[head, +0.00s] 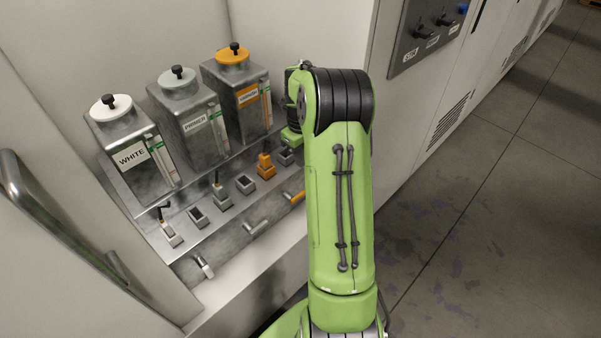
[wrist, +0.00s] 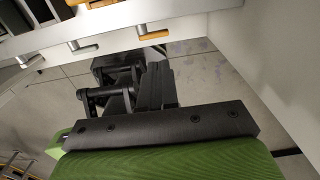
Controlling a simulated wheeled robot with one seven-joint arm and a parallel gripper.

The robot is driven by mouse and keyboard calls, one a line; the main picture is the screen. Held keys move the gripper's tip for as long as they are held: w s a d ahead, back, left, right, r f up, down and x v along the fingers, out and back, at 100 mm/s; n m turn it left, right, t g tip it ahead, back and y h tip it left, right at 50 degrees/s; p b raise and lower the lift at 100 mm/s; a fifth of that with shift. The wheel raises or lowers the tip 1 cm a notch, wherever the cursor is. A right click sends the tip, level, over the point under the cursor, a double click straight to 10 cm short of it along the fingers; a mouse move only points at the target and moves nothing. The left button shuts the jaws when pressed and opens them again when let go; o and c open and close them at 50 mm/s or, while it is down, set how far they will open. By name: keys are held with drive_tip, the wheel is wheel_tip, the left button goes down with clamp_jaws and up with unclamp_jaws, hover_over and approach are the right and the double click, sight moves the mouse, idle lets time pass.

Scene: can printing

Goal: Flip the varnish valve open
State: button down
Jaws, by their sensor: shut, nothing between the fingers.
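The varnish tank (head: 236,88) is a grey metal can with an orange lid and orange label, rightmost of three. An orange valve handle (head: 294,197) sticks out from the ledge front below it, partly covered by my arm. In the wrist view the orange handle (wrist: 153,35) lies roughly sideways from its mount on the ledge edge. My gripper (wrist: 128,63) shows dark fingers, shut and empty, below the orange handle in the picture. Whether it touches the handle is not clear. In the head view my arm hides the gripper.
White (head: 131,156) and primer (head: 194,125) tanks stand left of varnish. The white-side valve handle (head: 204,266) and middle grey handle (head: 256,227) sit along the same ledge. Switches (head: 221,190) line the shelf above. A cabinet door handle (head: 50,215) is at far left. Floor (head: 480,230) is clear at right.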

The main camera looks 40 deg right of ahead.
sight(303, 192)
wheel_tip(303, 192, down, 13)
drive_tip(key=b, duration=0.3)
drive_tip(key=shift+r+b, duration=0.2)
drive_tip(key=shift+b, duration=0.2)
drive_tip(key=shift+d+y+p, duration=0.1)
drive_tip(key=shift+y+p, duration=0.2)
drive_tip(key=shift+p, duration=0.15)
drive_tip(key=shift+d+y+p, duration=0.2)
drive_tip(key=shift+y+p, duration=0.2)
drive_tip(key=shift+p, duration=0.3)
drive_tip(key=shift+d+f+y+p, duration=0.25)
drive_tip(key=shift+f+y+p, duration=0.1)
drive_tip(key=shift+y+p, duration=0.5)
drive_tip(key=shift+d+f+p, duration=0.2)
drive_tip(key=shift+f+p, duration=0.1)
drive_tip(key=shift+f, duration=0.55)
drive_tip(key=shift+d+f+p, duration=0.2)
drive_tip(key=shift+f+p, duration=0.05)
drive_tip(key=shift+f, duration=0.75)
